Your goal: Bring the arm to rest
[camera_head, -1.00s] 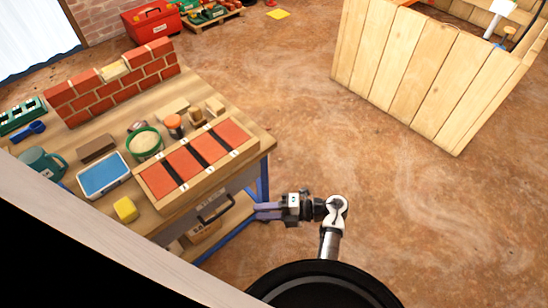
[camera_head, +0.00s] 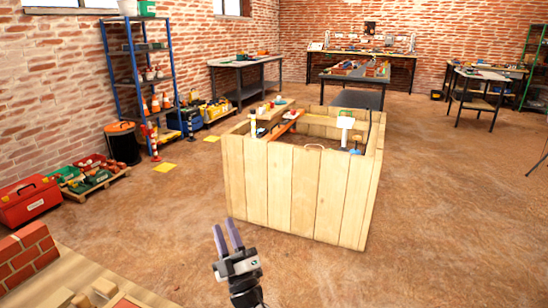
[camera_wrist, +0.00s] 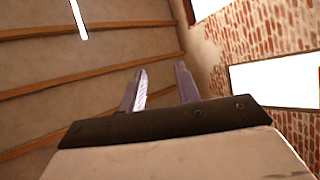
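My gripper (camera_head: 224,226) is at the lower middle of the head view, pointing upward, with its two purple-grey fingers apart and nothing between them. Its fingers also show in the wrist view (camera_wrist: 160,70), spread and empty against the ceiling. It is right of the workbench corner (camera_head: 60,257) and, in the picture, just below the front of the wooden plank enclosure (camera_head: 300,190). Most of my arm is out of the frame.
The brick wall model (camera_head: 28,260) stands on the bench at the lower left. A red toolbox (camera_head: 28,200), a black bin (camera_head: 123,143) and a blue shelf rack (camera_head: 140,80) line the left wall. The floor (camera_head: 450,220) at right is clear.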

